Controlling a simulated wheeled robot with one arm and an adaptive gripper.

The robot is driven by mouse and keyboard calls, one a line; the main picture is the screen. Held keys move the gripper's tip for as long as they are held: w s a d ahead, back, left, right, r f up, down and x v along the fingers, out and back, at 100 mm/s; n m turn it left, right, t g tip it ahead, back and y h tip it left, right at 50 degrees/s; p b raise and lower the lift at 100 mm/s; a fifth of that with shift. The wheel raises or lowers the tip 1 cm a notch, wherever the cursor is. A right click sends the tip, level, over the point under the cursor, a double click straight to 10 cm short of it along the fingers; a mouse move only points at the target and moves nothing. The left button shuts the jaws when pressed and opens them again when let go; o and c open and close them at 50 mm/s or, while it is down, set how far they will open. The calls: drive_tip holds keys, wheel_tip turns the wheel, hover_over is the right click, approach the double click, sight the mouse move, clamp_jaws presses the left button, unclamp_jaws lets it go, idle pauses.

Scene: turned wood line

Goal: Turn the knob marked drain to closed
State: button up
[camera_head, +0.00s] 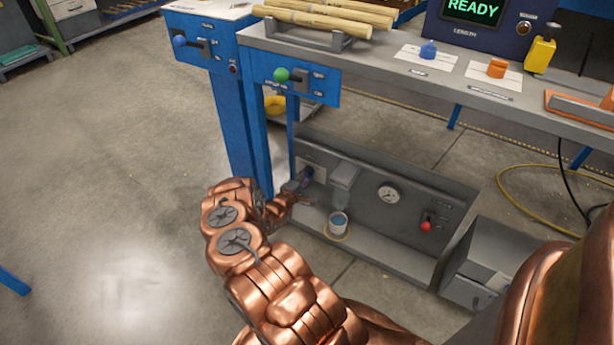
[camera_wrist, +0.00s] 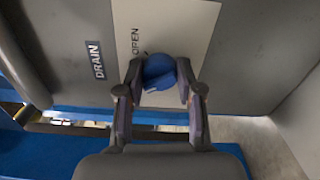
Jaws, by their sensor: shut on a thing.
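The blue drain knob (camera_wrist: 158,72) sits on the grey panel in the wrist view. A DRAIN label (camera_wrist: 96,60) is to its left, and a white plate (camera_wrist: 178,30) behind it carries the word OPEN. My gripper (camera_wrist: 160,84) has one finger on each side of the knob and is shut on it. The head view shows my gripper (camera_head: 296,188) low at the left end of the grey floor-level panel (camera_head: 365,180), where the knob is mostly hidden by it. The knob's pointer direction cannot be made out.
A blue post (camera_head: 235,140) stands close beside my arm. The bench (camera_head: 400,70) overhangs the panel. Open floor lies to the left.

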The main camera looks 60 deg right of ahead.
drive_tip(key=shift+n, duration=1.1)
drive_tip(key=o, duration=1.1)
drive_tip(key=shift+o, duration=0.2)
drive_tip(key=shift+a, duration=0.1)
drive_tip(key=a, duration=1.2)
drive_tip(key=shift+s, duration=0.2)
